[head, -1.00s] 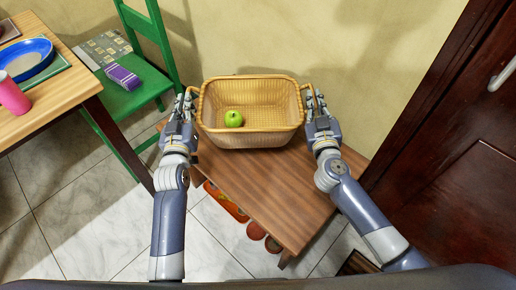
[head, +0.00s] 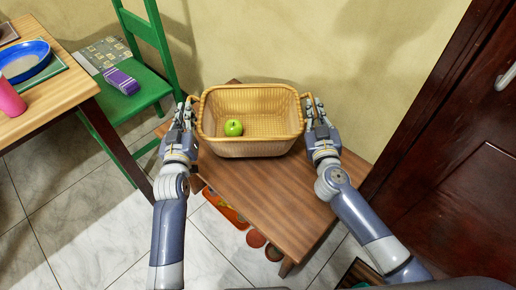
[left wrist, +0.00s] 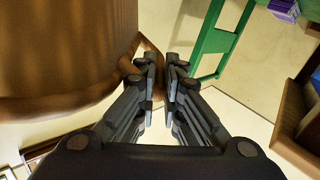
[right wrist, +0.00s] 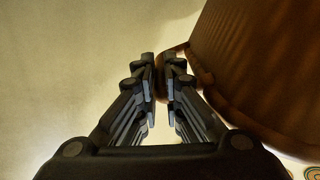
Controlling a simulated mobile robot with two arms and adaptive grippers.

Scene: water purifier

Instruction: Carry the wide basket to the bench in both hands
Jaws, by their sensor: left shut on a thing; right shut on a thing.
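The wide basket (head: 250,147) is tan and woven, with a green apple (head: 233,127) inside at the left. It is upright over the wooden bench (head: 265,195); I cannot tell whether its base touches the bench top. My left gripper (head: 187,106) is shut on the basket's left handle (left wrist: 150,50). My right gripper (head: 315,106) is shut on its right handle (right wrist: 178,50). The basket's side fills the upper left of the left wrist view (left wrist: 60,50) and the upper right of the right wrist view (right wrist: 260,70).
A green chair (head: 150,50) with a purple-striped item (head: 121,81) stands at the left, beside a table (head: 60,88) with a blue plate (head: 24,60) and a pink cup (head: 8,98). A dark door (head: 465,150) is at the right. Flat colourful items (head: 232,213) lie under the bench.

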